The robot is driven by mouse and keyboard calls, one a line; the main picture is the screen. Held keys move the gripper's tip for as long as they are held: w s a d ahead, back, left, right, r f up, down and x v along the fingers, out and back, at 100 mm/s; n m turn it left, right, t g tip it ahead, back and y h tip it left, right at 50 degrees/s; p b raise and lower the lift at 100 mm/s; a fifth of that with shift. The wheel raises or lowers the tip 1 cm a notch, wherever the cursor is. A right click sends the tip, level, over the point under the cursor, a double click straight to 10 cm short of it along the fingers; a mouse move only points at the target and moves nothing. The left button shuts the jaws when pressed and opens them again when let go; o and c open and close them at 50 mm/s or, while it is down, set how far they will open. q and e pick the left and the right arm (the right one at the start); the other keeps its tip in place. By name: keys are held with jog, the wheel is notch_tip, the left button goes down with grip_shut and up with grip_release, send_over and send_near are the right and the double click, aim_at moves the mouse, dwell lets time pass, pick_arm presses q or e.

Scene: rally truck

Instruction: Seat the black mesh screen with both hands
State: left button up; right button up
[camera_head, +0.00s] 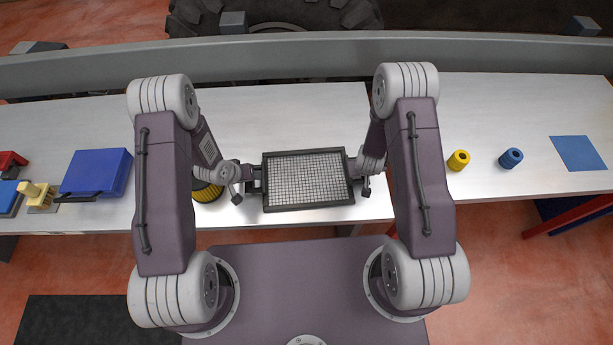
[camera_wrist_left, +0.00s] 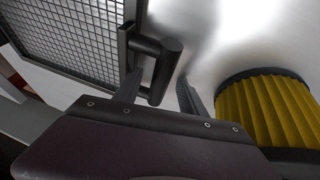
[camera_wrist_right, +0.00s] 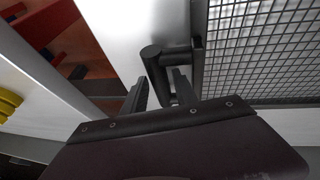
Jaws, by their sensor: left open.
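The black mesh screen (camera_head: 308,178) is a framed rectangular grid with a handle on each side, between my two grippers at the near edge of the white table. My left gripper (camera_head: 249,178) is open at its left handle. In the left wrist view this handle (camera_wrist_left: 161,72) stands between the spread fingers (camera_wrist_left: 160,94), with a gap. My right gripper (camera_head: 360,174) is at the right handle. The screen's underside is hidden.
A yellow pleated filter (camera_head: 207,193) stands beside my left gripper, partly hidden; it also shows in the left wrist view (camera_wrist_left: 268,108). A blue box (camera_head: 97,172) lies at left. A yellow ring (camera_head: 458,160), a blue ring (camera_head: 511,158) and a blue square (camera_head: 578,153) are at right.

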pick_arm(q)
jog(key=shift+c, duration=0.3)
pick_arm(e)
jog(key=shift+c, duration=0.3)
pick_arm(q)
jog(key=c, duration=0.5)
pick_arm(e)
jog(key=c, duration=0.5)
pick_arm(q)
grip_shut()
pick_arm(e)
grip_shut()
pick_arm(q)
jog(key=shift+r, duration=0.1)
